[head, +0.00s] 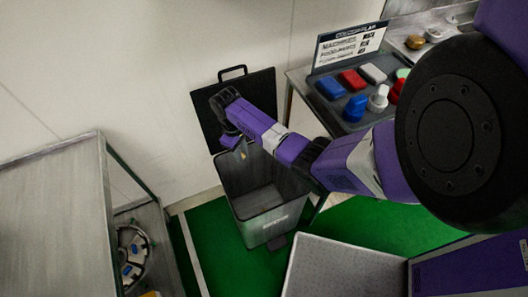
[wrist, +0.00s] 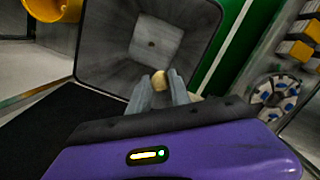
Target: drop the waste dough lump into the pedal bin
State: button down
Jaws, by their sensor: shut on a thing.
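The grey pedal bin (head: 265,230) stands on the green floor strip with its black lid (head: 205,108) raised behind it. In the wrist view the bin's square opening (wrist: 200,30) lies beyond the fingertips. My gripper (head: 243,152) points down over the bin's back left part, above the rim. It is shut on the pale tan waste dough lump (wrist: 161,76), which shows between its two grey fingers (wrist: 160,88). The lump is hard to make out in the head view. A small brownish spot (wrist: 151,43) shows on the bin floor; I cannot tell what it is.
A steel bench (head: 345,125) with coloured blocks and a sign (head: 350,45) stands right of the bin. A metal table (head: 60,220) is at the left, with a round part tray (head: 133,255) on its lower shelf. A grey panel (head: 340,265) is in front.

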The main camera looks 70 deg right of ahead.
jog(key=s+d+f+b, duration=0.4)
jog(key=s+f, duration=0.3)
jog(key=f, duration=0.2)
jog(key=shift+s+f+b, duration=0.3)
jog(key=shift+s+b, duration=0.1)
jog(key=shift+b, duration=0.4)
jog(key=c, duration=1.1)
grip_release()
jog(key=shift+r, duration=0.1)
jog(key=r, duration=0.5)
jog(key=w+r, duration=0.1)
jog(key=r, duration=0.1)
jog(key=shift+d+r+p, duration=0.15)
jog(key=shift+r+p, duration=0.15)
jog(key=shift+p, duration=0.05)
